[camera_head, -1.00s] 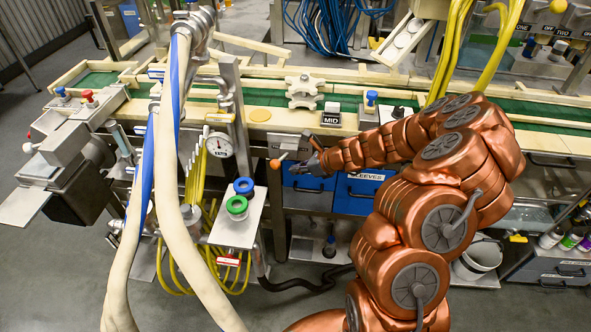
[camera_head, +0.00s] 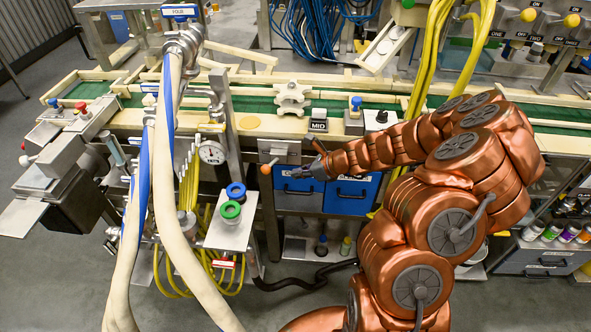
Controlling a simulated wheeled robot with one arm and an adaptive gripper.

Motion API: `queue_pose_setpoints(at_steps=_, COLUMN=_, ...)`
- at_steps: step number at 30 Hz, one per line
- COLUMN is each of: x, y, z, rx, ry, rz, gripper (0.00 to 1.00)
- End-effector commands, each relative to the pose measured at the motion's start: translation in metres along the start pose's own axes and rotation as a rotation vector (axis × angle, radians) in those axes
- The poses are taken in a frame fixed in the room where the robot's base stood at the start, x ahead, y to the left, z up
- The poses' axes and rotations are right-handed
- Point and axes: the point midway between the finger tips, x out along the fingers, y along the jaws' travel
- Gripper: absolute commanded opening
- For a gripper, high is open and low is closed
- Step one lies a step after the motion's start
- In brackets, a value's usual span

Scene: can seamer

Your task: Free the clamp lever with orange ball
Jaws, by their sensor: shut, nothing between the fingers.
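The clamp lever's orange ball (camera_head: 265,169) hangs at the front edge of the conveyor bench. Its short lever arm slants up and right to a small metal clamp plate (camera_head: 278,149).
A pressure gauge (camera_head: 212,153) and thick hoses (camera_head: 167,200) stand left of the lever. A small shelf with a green ring (camera_head: 230,210) and a blue ring is below left. Blue drawers (camera_head: 352,192) are behind my gripper. A MID block (camera_head: 318,123) sits above.

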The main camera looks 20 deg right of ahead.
Motion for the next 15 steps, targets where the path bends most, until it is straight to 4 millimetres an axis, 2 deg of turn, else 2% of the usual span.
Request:
queue_pose_setpoints(at_steps=4, x=-0.0129, y=0.0044, z=0.0046, rx=-0.002, ry=0.001, rz=0.002, gripper=0.0)
queue_pose_setpoints(at_steps=15, x=-0.0157, y=0.0074, z=0.0044, rx=-0.003, ry=0.001, rz=0.006, gripper=0.0)
